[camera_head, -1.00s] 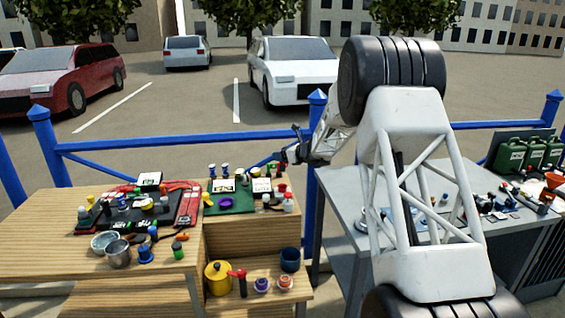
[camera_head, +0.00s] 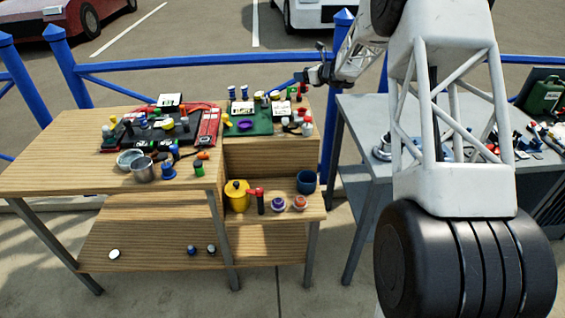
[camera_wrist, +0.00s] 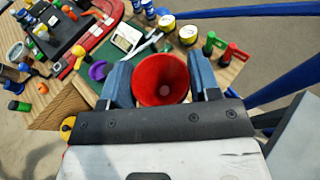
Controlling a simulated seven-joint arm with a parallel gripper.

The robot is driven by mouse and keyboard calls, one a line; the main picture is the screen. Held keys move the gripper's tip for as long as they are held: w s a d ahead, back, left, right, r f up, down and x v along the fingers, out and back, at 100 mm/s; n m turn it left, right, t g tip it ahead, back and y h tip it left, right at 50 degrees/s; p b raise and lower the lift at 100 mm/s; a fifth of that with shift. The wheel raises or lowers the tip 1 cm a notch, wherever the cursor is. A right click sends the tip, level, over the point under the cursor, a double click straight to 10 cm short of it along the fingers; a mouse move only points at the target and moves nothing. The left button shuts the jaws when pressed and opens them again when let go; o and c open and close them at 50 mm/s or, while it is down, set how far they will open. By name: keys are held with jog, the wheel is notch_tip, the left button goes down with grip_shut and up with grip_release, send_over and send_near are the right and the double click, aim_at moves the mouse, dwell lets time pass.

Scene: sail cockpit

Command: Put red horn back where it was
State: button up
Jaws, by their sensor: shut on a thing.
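The red horn (camera_wrist: 160,78) sits between the two blue-grey fingers of my gripper (camera_wrist: 161,82), which is shut on it. Its wide round mouth faces the wrist camera, and the rest of it is hidden behind. In the head view my gripper (camera_head: 305,76) is held up by the blue railing, beyond the right rear of the wooden bench (camera_head: 60,150). The horn cannot be made out clearly there.
A green mat (camera_head: 262,122) carries a purple bowl (camera_head: 245,125) and small items. A black-and-red tray (camera_head: 208,128) is crowded. A lower shelf holds a yellow pot (camera_head: 237,196) and dark blue cup (camera_head: 306,182). A grey table (camera_head: 360,130) stands right. The blue railing (camera_head: 200,67) runs behind.

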jog(key=s+r+m+t+h, duration=0.1)
jog(key=s+r+m+h, duration=0.15)
jog(key=s+r, duration=0.4)
jog(key=s+r+m+t+h, duration=0.2)
jog(key=s+r+h, duration=0.1)
jog(key=r, duration=0.7)
jog(key=s+r+m+t+h, duration=0.1)
jog(key=s+r+m+h, duration=0.2)
jog(key=r, duration=0.5)
jog(key=s+a+f+n+g+y, duration=0.1)
jog(key=s+a+f+n+y, duration=0.1)
jog(key=f, duration=1.3)
jog(key=s+a+f+n+g+y, duration=0.1)
jog(key=s+a+f+n+y, duration=0.2)
jog(key=f, duration=1.3)
jog(key=s+a+f+n+g+y, duration=0.2)
jog(key=s+a+f, duration=0.3)
jog(key=f, duration=1)
jog(key=shift+s+a+f+y, duration=0.2)
jog(key=shift+a+f+y, duration=0.2)
jog(key=shift+a+y, duration=0.6)
jog(key=shift+a+n+h, duration=0.2)
jog(key=shift+n+h, duration=0.05)
notch_tip(320, 180, down, 6)
jog(key=shift+f, duration=0.15)
jog(key=shift+f, duration=0.1)
jog(key=shift+f, duration=1.8)
jog(key=shift+f, duration=0.15)
